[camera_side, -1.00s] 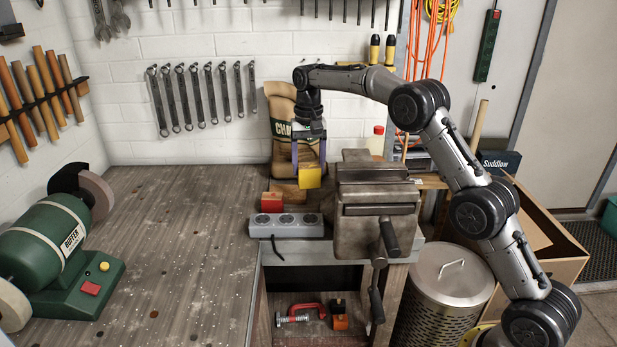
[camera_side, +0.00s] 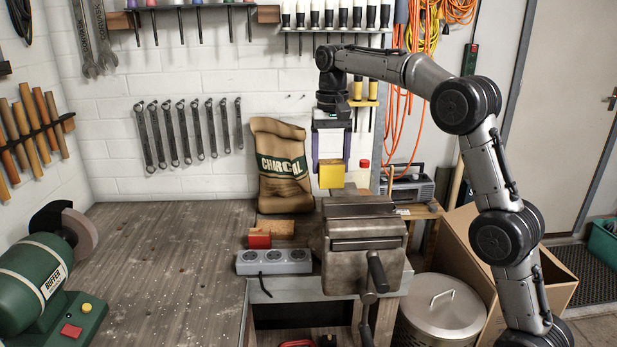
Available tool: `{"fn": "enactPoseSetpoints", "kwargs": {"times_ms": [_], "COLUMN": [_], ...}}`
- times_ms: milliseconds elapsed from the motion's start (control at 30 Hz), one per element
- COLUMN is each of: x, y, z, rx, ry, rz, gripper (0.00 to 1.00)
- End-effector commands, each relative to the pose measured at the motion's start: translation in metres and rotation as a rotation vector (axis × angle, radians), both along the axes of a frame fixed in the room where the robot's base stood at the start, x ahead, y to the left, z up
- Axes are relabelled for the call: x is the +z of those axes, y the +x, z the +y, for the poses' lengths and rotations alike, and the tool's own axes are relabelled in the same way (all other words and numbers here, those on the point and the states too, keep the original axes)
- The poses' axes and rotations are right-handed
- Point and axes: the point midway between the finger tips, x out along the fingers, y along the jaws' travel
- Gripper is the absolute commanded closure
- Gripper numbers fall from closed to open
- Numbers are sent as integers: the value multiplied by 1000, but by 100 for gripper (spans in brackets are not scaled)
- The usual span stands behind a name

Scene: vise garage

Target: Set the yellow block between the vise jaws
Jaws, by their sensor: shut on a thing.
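The yellow block (camera_side: 331,175) is held between the fingers of my gripper (camera_side: 331,163). My gripper points down and is shut on the block. The grey metal vise (camera_side: 365,262) stands at the right front corner of the workbench. The block hangs in the air above the back left part of the vise, apart from it. The gap between the vise jaws (camera_side: 363,228) shows only as a narrow band from this angle, and I cannot tell how wide it is.
A grey power strip (camera_side: 273,261) lies left of the vise, with a red block (camera_side: 259,241) and a wooden block (camera_side: 272,228) behind it. A charcoal bag (camera_side: 281,165) leans on the wall. A green buffer (camera_side: 38,278) stands at left. The bench middle is clear.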

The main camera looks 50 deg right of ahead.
Motion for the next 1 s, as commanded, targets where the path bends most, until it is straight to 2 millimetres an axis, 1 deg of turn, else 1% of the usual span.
{"fn": "enactPoseSetpoints", "kwargs": {"times_ms": [33,100,200,300,400,667,1000], "x": [8,15,20,20,16,4,-28], "y": [-14,-32,-57,-77,-89,-94,-94], "z": [0,2,4,7,10,11,11], "rx": [-7,-15,-24,-31,-33,-35,-35], "ry": [-1,0,-1,0,1,0,1], "rz": [-2,-1,-1,1,2,1,2], "gripper": [87,87,87,87,87,87,87]}}
